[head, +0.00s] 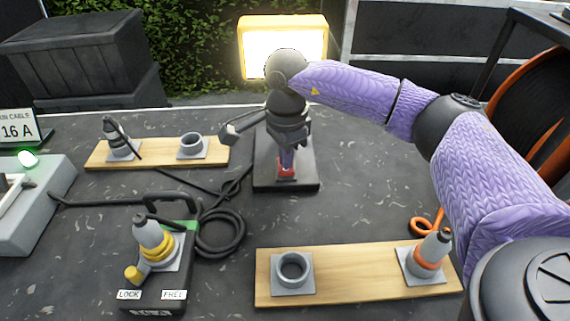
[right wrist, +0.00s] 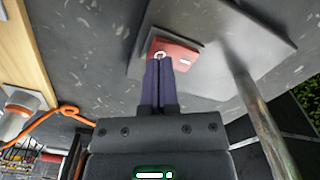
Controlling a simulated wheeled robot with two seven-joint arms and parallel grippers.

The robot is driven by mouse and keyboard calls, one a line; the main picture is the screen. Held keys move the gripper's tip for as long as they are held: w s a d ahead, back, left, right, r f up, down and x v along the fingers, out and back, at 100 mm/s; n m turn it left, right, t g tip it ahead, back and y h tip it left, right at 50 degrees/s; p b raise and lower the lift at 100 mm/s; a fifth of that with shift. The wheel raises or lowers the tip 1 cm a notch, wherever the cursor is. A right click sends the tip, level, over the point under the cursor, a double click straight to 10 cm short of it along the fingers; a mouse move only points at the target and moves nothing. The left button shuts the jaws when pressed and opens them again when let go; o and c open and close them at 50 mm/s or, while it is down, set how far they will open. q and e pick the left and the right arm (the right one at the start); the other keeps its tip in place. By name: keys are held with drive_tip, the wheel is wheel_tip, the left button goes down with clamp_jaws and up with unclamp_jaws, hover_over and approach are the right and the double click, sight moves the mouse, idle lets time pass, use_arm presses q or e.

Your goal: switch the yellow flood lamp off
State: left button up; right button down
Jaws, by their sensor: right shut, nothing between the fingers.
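The yellow flood lamp (head: 283,45) stands at the back centre, and its panel glows bright. Its dark base plate (head: 262,184) lies on the table, with a red rocker switch (head: 287,172) on it. In the right wrist view the red switch (right wrist: 183,57) shows a white ring and a white bar, and the lamp's metal post (right wrist: 255,105) rises to its right. My right gripper (head: 287,163) points down at the switch. Its fingers (right wrist: 159,62) are shut and empty, with the tips over the ring end; I cannot tell whether they touch. My left gripper is out of view.
A wooden board with two sockets (head: 212,152) lies left of the lamp base. Another board (head: 345,279) with an orange-ringed connector (head: 428,255) lies in front. A black box with a yellow-ringed connector (head: 153,241) stands front left. Black cable (head: 222,232) coils between them.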

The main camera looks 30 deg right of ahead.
drive_tip(key=shift+f, duration=0.35)
drive_tip(key=shift+f+b, duration=0.25)
drive_tip(key=shift+b, duration=0.1)
drive_tip(key=shift+r, duration=0.1)
wheel_tip(320, 180, up, 7)
drive_tip(key=p, duration=0.5)
drive_tip(key=shift+p, duration=0.4)
